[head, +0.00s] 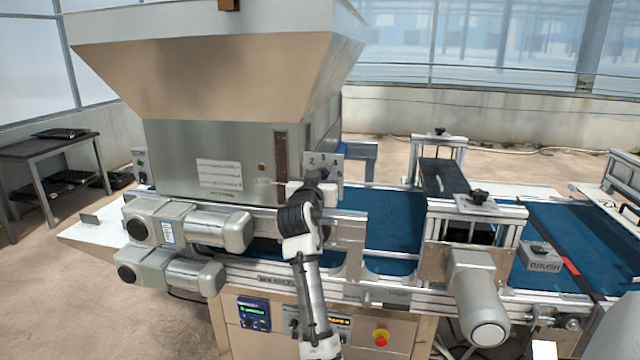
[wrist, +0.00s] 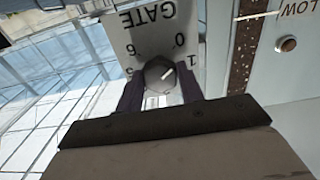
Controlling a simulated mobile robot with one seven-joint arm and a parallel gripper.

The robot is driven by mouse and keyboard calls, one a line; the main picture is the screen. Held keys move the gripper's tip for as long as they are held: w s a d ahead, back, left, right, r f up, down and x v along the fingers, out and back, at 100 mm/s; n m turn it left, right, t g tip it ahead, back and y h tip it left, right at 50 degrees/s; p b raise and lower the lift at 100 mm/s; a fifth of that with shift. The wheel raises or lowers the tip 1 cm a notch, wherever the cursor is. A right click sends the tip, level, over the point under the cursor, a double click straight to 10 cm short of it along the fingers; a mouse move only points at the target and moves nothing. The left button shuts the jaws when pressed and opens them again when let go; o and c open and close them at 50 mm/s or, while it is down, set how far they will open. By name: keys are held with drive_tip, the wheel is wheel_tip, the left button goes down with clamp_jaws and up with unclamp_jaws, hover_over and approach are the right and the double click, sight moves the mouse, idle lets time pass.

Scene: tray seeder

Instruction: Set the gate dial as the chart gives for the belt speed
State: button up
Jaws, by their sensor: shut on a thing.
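The gate dial (wrist: 160,74) is a round grey knob on a white plate (wrist: 150,28). In the wrist view the plate appears upside down, with GATE and the numbers 0, 1, 5 and 6 showing. The dial's white mark slants up and right, roughly toward the 1. My gripper (wrist: 160,88) is shut on the dial, one dark finger on each side. In the head view my gripper (head: 320,178) covers the dial; the plate (head: 336,160) shows 2, 3 and 4. A white label (head: 219,174) on the hopper could be the chart; its text is too small to read.
A control panel below has a blue unit with a green display (head: 253,311), unreadable here, and a red stop button (head: 381,337). The hopper (head: 215,75) stands above. Motors (head: 190,222) jut out left of my arm; the blue belt (head: 392,233) runs right.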

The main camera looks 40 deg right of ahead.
drive_tip(key=m+b, duration=0.3)
drive_tip(key=m, duration=2.1)
drive_tip(key=shift+f+m, duration=0.1)
drive_tip(key=shift+m, duration=0.2)
idle(0.4)
drive_tip(key=o, duration=1)
drive_tip(key=shift+a, duration=0.1)
